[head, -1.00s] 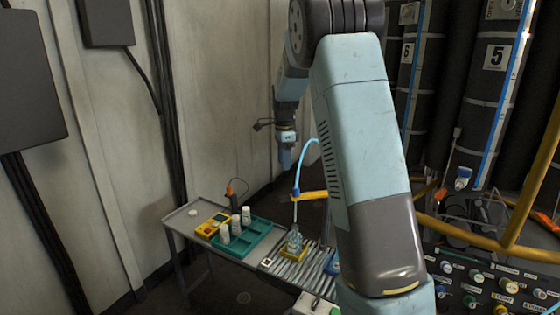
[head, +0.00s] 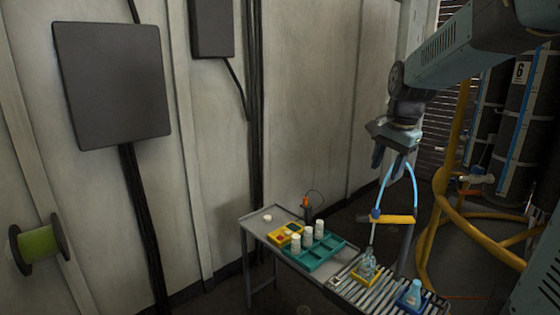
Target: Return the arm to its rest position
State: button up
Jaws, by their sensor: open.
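My gripper (head: 389,163) hangs in the air at the right of the head view, jaws pointing down, open, with nothing seen between the fingers. It is above the table with the roller strip (head: 352,292), and a light blue curved hose shows just behind or beside it. My arm reaches in from the upper right corner, bent at the elbow. Whether the hose touches the gripper, I cannot tell.
A teal tray (head: 331,255) holds several white bottles. A yellow device (head: 280,236) lies beside it. Yellow pipes (head: 487,235) and black cylinders (head: 520,135) are at the right. A wall with dark boxes (head: 112,80) is at the left.

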jog(key=s+a+f+n+t, duration=0.1)
jog(key=s+n, duration=0.9)
jog(key=s, duration=1.1)
jog(key=shift+s+a+t+h, duration=0.25)
jog(key=shift+a+t+h, duration=0.05)
jog(key=shift+a+t, duration=0.65)
jog(key=shift+d, duration=0.1)
jog(key=shift+c, duration=0.2)
